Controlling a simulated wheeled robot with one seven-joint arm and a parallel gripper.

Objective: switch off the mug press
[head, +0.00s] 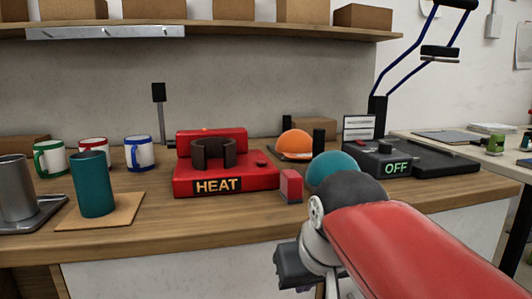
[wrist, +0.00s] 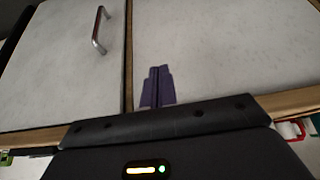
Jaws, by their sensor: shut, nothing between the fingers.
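The red mug press (head: 226,172) stands on the wooden counter, left of centre in the head view. Its front sign reads HEAT. A dark curved cradle (head: 213,151) on it looks empty, and a lever with a black knob (head: 158,93) rises at its left. A small dark red button (head: 261,163) is on its right top. My gripper (head: 294,266) hangs low in front of the counter, right of the press and apart from it. In the wrist view its fingers (wrist: 158,86) are shut together with nothing between them, before pale cabinet doors.
White mugs (head: 140,152) with coloured rims stand left of the press. A teal tumbler (head: 95,184) stands on a cork mat nearer the edge. A red block (head: 291,186) and teal dome (head: 331,168) sit right of the press. A black flat press (head: 440,160) beyond reads OFF.

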